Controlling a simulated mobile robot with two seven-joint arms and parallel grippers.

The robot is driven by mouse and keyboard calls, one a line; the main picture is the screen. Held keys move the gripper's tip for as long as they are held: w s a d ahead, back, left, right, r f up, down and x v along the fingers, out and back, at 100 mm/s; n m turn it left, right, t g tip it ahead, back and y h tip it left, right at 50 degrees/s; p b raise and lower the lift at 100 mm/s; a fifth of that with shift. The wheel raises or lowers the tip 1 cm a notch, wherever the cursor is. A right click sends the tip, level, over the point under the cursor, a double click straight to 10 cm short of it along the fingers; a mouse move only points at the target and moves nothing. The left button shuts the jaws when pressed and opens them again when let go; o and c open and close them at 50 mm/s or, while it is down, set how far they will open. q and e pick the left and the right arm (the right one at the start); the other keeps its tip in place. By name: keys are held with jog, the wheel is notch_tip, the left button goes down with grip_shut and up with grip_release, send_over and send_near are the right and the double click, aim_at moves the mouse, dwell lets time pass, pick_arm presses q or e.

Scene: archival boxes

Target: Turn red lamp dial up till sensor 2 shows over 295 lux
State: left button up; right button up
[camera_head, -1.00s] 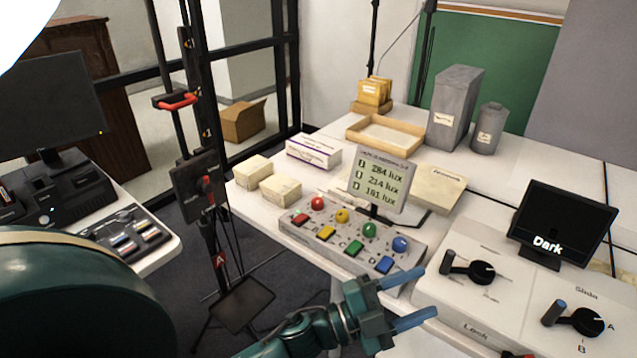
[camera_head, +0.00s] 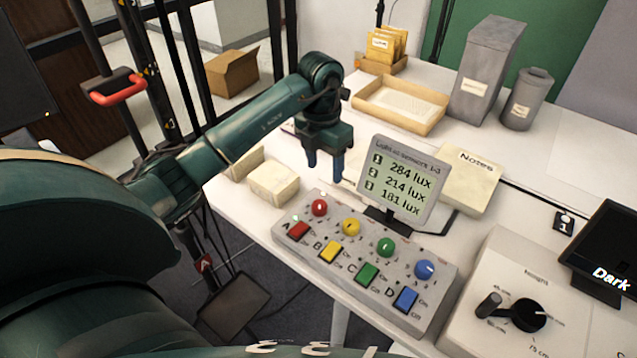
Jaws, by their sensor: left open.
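The red dial (camera_head: 319,208) is a round knob at the left end of the grey lamp panel (camera_head: 440,292), above a red square button (camera_head: 298,231) marked A. The sensor display (camera_head: 398,185) stands behind the panel and reads 284, 214 and 181 lux; its second line shows 214 lux. My left gripper (camera_head: 325,174) points down with its two blue fingers apart. It is empty, above and behind the red dial, not visibly touching it. My right gripper is not in view.
Yellow (camera_head: 351,227), green (camera_head: 386,246) and blue (camera_head: 424,270) dials share the panel. A control box with a black knob (camera_head: 528,315) stands right.

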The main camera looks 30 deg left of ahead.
aim_at(319, 204)
pick_arm(q)
jog(key=shift+y, duration=0.3)
jog(key=f, duration=0.3)
jog(key=a+f, duration=0.1)
jog(key=f, duration=0.3)
jog(key=f+p, duration=0.1)
jog(key=f, duration=0.3)
jog(key=shift+w+a+f, duration=0.1)
jog(key=shift+a+f, duration=0.05)
jog(key=shift+f, duration=0.55)
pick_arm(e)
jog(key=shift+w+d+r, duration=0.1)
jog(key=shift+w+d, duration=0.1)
pick_arm(q)
jog(key=shift+c, duration=0.5)
jog(key=c, duration=0.9)
jog(key=shift+o, duration=0.2)
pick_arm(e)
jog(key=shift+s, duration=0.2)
